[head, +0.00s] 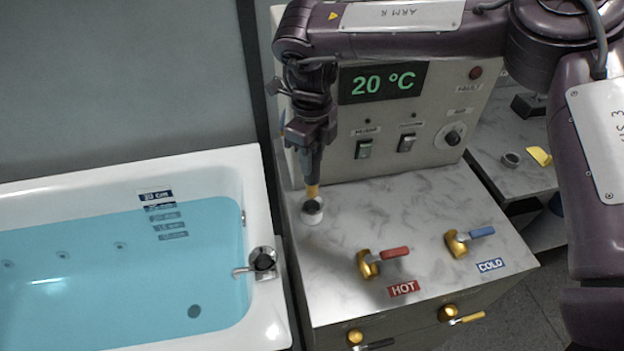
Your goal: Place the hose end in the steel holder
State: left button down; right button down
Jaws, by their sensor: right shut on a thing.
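My right gripper (311,150) points straight down at the left rear of the marble-topped counter. It is shut on the hose end (313,190), of which a short brass-coloured tip shows below the fingers. The steel holder (312,214), a small round cup with a dark opening, stands on the counter directly under the tip. The tip is upright and overlaps the holder's rim in the picture. I cannot tell whether it is inside the opening or just above it. The rest of the hose is hard to make out behind the gripper. My left gripper is not in view.
A water-filled white bathtub (258,192) lies to the left. The counter (410,215) carries a red HOT lever (394,253) and a blue COLD lever (481,232). A control panel (425,125) reading 20 °C rises behind my right gripper. The middle of the counter is clear.

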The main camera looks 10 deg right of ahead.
aim_at(311, 180)
notch_tip(311, 180, down, 4)
jog(key=shift+r+p, duration=0.1)
jog(key=shift+p, duration=0.3)
notch_tip(311, 180, down, 3)
jog(key=shift+f+p, duration=0.2)
jog(key=shift+p, duration=0.35)
jog(key=shift+f, duration=0.35)
jog(key=c, duration=1.1)
grip_release()
jog(key=shift+f, duration=0.1)
jog(key=shift+o, duration=0.2)
jog(key=shift+r, duration=0.25)
jog(key=shift+r+b, duration=0.35)
notch_tip(311, 180, up, 11)
jog(key=b, duration=0.3)
jog(key=shift+r, duration=0.1)
